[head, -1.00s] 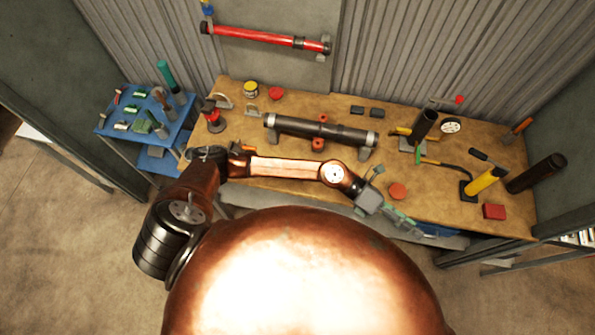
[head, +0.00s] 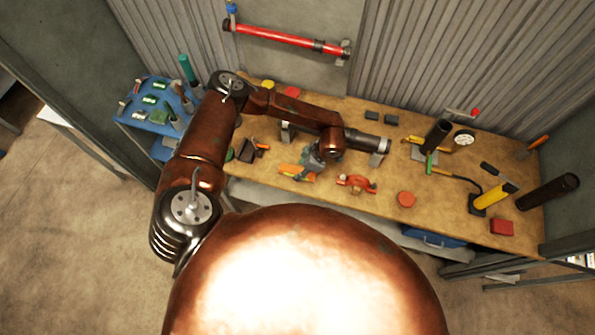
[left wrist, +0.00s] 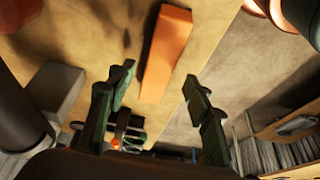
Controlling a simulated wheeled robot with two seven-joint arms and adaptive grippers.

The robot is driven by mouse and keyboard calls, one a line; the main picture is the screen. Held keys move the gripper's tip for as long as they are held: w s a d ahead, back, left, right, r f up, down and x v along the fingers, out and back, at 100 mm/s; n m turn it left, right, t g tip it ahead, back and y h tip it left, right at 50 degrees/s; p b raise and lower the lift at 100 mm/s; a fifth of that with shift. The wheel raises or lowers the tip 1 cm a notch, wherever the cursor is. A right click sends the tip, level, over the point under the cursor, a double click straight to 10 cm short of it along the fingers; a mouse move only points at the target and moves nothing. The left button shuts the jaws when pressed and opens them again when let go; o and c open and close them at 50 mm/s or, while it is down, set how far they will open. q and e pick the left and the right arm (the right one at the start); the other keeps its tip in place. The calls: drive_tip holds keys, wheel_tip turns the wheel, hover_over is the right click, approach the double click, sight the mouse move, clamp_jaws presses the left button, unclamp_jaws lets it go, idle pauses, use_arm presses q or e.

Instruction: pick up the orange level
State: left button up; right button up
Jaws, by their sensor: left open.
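The orange level (head: 290,170) lies on the workbench near its front edge, partly hidden by my left gripper (head: 312,160) in the head view. In the left wrist view, the level (left wrist: 166,50) is a plain orange bar lying flat on the wooden top. The open fingers of my left gripper (left wrist: 160,74) stand apart on either side of the level's near end in that view. The gripper is empty, and I cannot tell how high it is above the level. My right gripper is not in view.
A dark pipe (head: 368,141) on grey supports lies behind the gripper, partly hidden by my arm. A red-orange fitting (head: 356,184) and a round red disc (head: 406,199) lie to the right. A blue tool rack (head: 150,112) stands at the left. The workbench (head: 420,212) has bare patches at front.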

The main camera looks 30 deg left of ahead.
sight(298, 171)
use_arm(q)
drive_tip(key=p+x, duration=0.1)
drive_tip(key=x, duration=0.3)
drive_tip(key=shift+c, duration=0.2)
clamp_jaws()
idle(0.3)
